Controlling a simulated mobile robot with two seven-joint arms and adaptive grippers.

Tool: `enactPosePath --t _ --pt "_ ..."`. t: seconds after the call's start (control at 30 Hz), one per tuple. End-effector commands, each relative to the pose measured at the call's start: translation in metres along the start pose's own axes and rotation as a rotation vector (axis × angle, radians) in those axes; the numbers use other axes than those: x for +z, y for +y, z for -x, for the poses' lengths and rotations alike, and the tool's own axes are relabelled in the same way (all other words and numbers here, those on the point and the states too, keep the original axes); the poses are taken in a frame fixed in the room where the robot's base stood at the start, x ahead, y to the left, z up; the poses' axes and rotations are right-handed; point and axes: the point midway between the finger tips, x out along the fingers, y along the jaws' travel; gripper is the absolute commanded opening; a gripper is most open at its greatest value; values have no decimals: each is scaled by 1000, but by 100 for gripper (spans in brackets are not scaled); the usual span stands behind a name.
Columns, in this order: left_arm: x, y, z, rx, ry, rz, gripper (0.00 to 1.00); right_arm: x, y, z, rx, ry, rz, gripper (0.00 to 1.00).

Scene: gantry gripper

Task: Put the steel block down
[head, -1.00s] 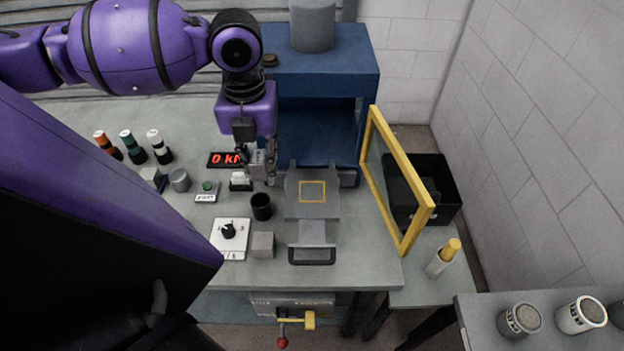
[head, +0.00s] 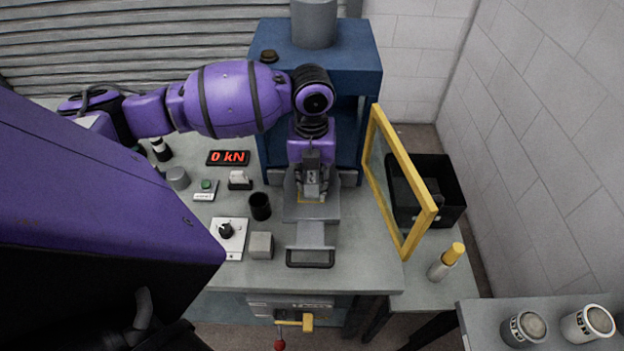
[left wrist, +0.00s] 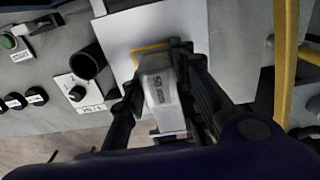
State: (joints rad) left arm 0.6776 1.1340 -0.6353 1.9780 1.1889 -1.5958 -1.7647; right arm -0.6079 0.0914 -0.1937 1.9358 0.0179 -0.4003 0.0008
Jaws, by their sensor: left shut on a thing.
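My left gripper (head: 312,192) is shut on the steel block. The block (left wrist: 160,88), pale grey and marked "50 mm", sits between the fingers in the left wrist view. The gripper and block are over the grey sliding plate (head: 311,212) in front of the blue press. A yellow square outline (left wrist: 150,49) on the plate is partly covered by the block and fingers. I cannot tell whether the block touches the plate. My right gripper is not in view.
The blue press (head: 330,70) stands behind, its yellow-framed guard (head: 400,190) swung open at right. A black cup (head: 260,206), a grey cube (head: 260,245) and a knob panel (head: 228,236) stand left of the plate. The display (head: 228,158) reads 0 kN.

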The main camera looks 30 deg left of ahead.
Motion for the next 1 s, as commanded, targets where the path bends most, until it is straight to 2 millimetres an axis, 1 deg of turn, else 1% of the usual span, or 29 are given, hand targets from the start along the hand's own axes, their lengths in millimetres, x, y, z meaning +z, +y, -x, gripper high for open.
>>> enactPosePath --t 0.27,0.4,0.43,0.53,0.57,0.87,1.0 --pt "1 -1 -1 -4 -4 -1 0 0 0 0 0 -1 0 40" --pt "1 -1 -6 -3 -3 0 0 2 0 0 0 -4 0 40" --pt "0 0 -6 -2 -2 0 30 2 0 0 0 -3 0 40" --pt "0 0 -5 -2 -2 0 43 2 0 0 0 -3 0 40" --pt "0 0 -5 -2 -2 0 45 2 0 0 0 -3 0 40" --pt "0 0 -4 -3 -2 0 45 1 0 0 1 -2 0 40" --pt "2 0 8 -3 -6 0 45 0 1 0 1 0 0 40"
